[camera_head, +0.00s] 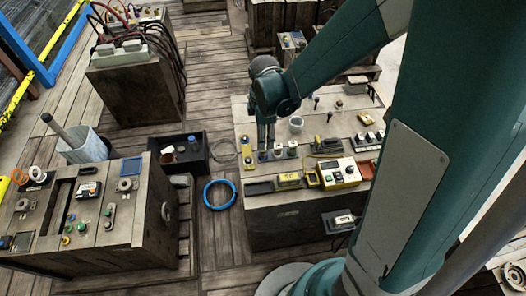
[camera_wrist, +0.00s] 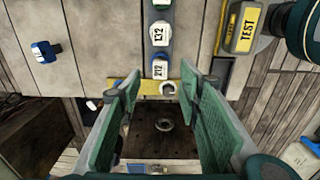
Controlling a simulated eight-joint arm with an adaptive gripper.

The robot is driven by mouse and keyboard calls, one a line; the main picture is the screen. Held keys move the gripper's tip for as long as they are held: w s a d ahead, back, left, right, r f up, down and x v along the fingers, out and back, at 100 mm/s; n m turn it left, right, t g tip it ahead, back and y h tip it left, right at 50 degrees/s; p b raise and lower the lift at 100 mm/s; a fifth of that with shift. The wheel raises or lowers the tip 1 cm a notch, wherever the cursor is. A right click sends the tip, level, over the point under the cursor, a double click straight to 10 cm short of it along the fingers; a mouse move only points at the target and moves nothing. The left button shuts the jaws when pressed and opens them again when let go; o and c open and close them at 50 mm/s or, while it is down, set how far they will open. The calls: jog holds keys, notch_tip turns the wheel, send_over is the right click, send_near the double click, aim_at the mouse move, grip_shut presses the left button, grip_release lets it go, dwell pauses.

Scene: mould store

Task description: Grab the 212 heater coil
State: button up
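The 212 heater coil (camera_wrist: 159,70) is a small white piece with a dark "212" label and a blue part beside it. In the wrist view it lies just beyond and between the tips of my gripper (camera_wrist: 160,80). The two green fingers are spread wide with nothing between them. In the head view, my gripper (camera_head: 266,142) points down over the left end of the row on the bench, above the coil (camera_head: 263,156), which shows small there. I cannot tell whether the fingers reach down beside it.
A similar white piece marked 132 (camera_wrist: 160,33) stands close behind the coil. A yellow strip (camera_head: 248,154) lies at its left on the bench (camera_head: 300,216). A yellow TEST box (camera_wrist: 245,28) is nearby. A blue ring (camera_head: 219,208) lies on the floor.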

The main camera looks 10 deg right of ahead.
jog(key=shift+f, duration=1.05)
jog(key=shift+a+f+b, duration=0.2)
jog(key=shift+f+b, duration=0.75)
jog(key=shift+f, duration=1.65)
jog(key=c, duration=1)
jog(key=shift+c, duration=0.2)
jog(key=shift+r, duration=0.1)
jog(key=shift+r+p, duration=1.2)
jog(key=shift+r, duration=3.75)
